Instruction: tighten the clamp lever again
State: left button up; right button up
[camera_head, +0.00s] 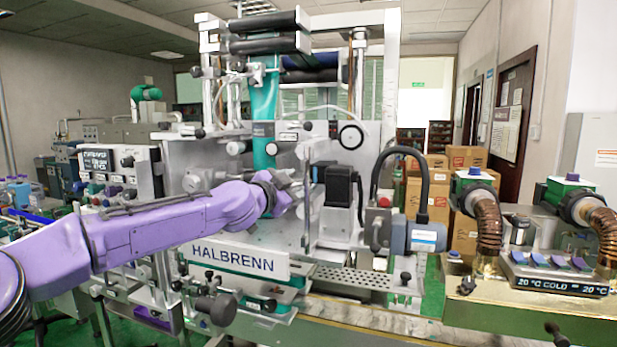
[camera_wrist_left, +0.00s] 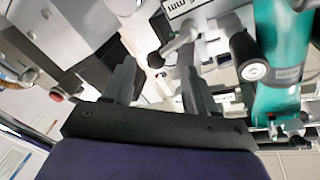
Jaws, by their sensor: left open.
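My left gripper (camera_head: 297,186) is at the middle of the sleeve applicator (camera_head: 290,150), in front of its metal plate. In the left wrist view the gripper (camera_wrist_left: 157,70) is open, its two dark fingers apart. A grey lever (camera_wrist_left: 180,40) with a rounded end, which looks like the clamp lever, lies just beyond the fingertips. Its end is in line with the gap between them; I cannot tell whether they touch. In the head view my gripper and arm hide this lever, and I cannot tell how tight it is. My right gripper is not in view.
A teal sleeve web (camera_wrist_left: 276,60) and a black knob (camera_wrist_left: 250,56) are close at the right in the wrist view. A black box-shaped unit (camera_head: 340,187) is right of the gripper. The HALBRENN sign (camera_head: 235,257) is below my arm. Cardboard boxes (camera_head: 467,160) stand behind.

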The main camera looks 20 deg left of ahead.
pick_arm(q)
jog(key=p+x, duration=0.2)
jog(key=x, duration=0.4)
jog(key=shift+w+d+f, duration=0.1)
jog(key=shift+f, duration=0.05)
